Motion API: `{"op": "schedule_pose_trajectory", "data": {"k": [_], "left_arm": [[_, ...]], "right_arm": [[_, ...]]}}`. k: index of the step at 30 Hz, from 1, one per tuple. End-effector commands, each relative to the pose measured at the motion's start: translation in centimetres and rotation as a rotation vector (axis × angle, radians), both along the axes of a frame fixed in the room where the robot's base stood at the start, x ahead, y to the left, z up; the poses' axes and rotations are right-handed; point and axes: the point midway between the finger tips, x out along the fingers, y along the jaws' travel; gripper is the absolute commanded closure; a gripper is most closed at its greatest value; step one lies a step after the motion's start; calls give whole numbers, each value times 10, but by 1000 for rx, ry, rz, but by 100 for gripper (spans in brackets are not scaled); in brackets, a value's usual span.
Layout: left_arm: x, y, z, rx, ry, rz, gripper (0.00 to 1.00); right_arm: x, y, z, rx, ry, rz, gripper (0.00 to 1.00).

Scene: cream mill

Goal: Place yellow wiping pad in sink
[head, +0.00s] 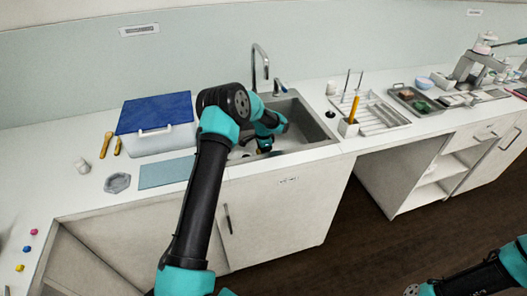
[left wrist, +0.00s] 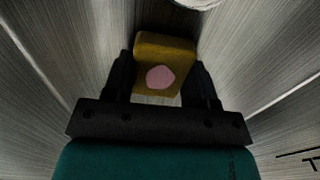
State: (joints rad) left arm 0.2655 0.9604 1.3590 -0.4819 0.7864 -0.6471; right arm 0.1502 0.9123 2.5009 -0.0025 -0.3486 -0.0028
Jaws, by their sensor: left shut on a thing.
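The yellow wiping pad (left wrist: 164,60), a yellow block with a pink spot on its face, is held between the fingers of my left gripper (left wrist: 160,85) in the left wrist view. The gripper is shut on it. Brushed metal walls surround the pad there. In the head view my left gripper (head: 264,146) reaches down into the metal sink (head: 312,128). My own arm hides part of the sink, and I cannot make out the pad clearly. I cannot tell whether the pad touches the sink bottom.
The faucet (head: 261,66) rises behind the sink. A blue-lidded box (head: 155,114) and a light blue mat (head: 167,173) lie to the left. A white drying rack (head: 376,112) stands to the right. A white round thing shows at the top of the wrist view.

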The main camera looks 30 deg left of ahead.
Motion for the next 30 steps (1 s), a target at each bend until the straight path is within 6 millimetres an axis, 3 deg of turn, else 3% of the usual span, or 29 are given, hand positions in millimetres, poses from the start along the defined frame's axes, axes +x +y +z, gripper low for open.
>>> {"op": "schedule_pose_trajectory", "data": {"k": [9,10,18,30], "left_arm": [[0,0,-3,1,1,0,70],[0,0,-3,0,0,-1,46],[0,0,-2,1,1,-1,22],[0,0,7,1,-1,0,22]], "right_arm": [[0,0,0,0,0,0,57],[0,0,0,0,0,0,57],[0,0,0,0,0,0,57],[0,0,0,0,0,0,57]]}}
